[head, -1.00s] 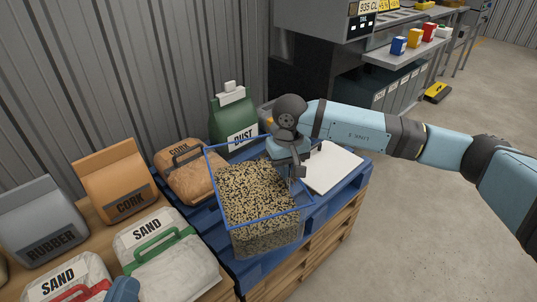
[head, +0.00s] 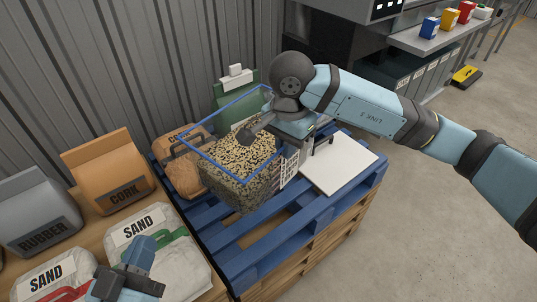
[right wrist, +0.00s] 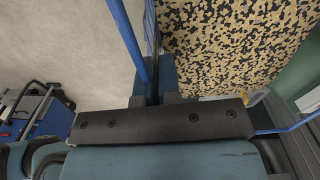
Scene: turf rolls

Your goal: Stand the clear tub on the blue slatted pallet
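The clear tub (head: 241,187), with a blue rim and speckled granules inside, is above the back part of the blue slatted pallet (head: 234,262). It looks tilted, its rim slanting over the granules; I cannot tell whether its base touches the slats. My right gripper (head: 256,133) is at the tub's right side. In the right wrist view its fingers (right wrist: 153,82) are close together on the tub's blue rim, with the granules (right wrist: 240,45) beside them. My left gripper (head: 130,277) is at the bottom left above the sand bags, apart from the tub; its opening is unclear.
A white board (head: 340,165) lies on the pallet's right part. A green dust bag (head: 232,103) and a brown cork bag (head: 176,172) stand behind the tub. Cork (head: 108,172), rubber (head: 38,212) and sand bags (head: 145,235) fill the left. The pallet's front slats are bare.

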